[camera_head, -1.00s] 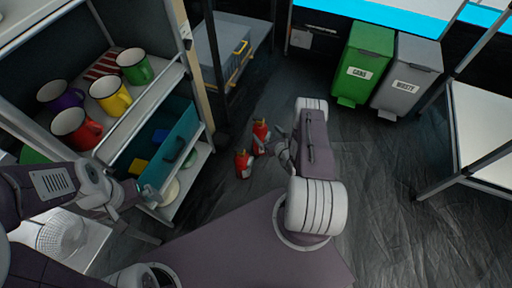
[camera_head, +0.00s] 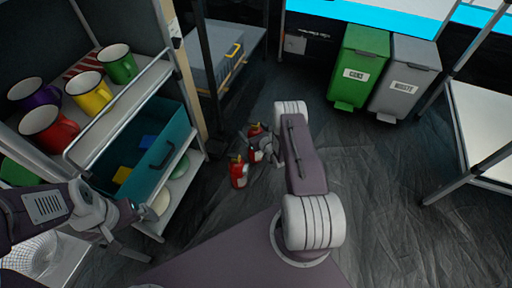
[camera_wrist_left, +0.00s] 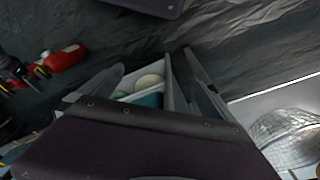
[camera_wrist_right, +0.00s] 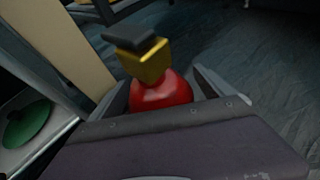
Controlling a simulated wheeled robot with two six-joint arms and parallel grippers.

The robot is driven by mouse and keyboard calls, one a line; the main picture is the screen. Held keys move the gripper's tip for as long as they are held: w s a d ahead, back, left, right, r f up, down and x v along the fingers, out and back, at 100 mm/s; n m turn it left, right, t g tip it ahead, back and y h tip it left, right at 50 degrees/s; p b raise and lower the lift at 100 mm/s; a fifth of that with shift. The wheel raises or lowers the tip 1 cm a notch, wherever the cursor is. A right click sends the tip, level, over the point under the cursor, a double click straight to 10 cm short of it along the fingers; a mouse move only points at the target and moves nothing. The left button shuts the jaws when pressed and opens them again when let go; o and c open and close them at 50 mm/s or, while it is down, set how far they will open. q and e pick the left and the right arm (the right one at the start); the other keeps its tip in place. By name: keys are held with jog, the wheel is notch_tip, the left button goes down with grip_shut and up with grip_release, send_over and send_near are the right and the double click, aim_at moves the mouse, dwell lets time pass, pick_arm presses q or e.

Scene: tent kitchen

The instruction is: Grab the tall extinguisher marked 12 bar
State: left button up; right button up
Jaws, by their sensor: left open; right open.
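Two red extinguishers with yellow tops stand on the dark floor in the head view: a nearer one (camera_head: 239,173) and a farther one (camera_head: 255,131), partly hidden by my right gripper (camera_head: 259,150). Their labels are too small to read, so I cannot tell which is marked 12 bar. In the right wrist view, one extinguisher's red shoulder (camera_wrist_right: 162,92), yellow valve and black handle show between the spread fingers of my open right gripper (camera_wrist_right: 172,88). Its lower body is hidden. My left gripper (camera_head: 132,217) is open and empty beside the shelf; its fingers show in the left wrist view (camera_wrist_left: 155,80).
A shelf unit (camera_head: 128,95) at left holds several mugs, a teal drawer (camera_head: 165,150) and plates. A green bin (camera_head: 358,68) and grey bin (camera_head: 404,78) stand at the back. A white-topped table (camera_head: 485,125) is at right. The floor at centre right is clear.

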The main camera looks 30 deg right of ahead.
grip_shut()
jog(key=shift+r, duration=0.1)
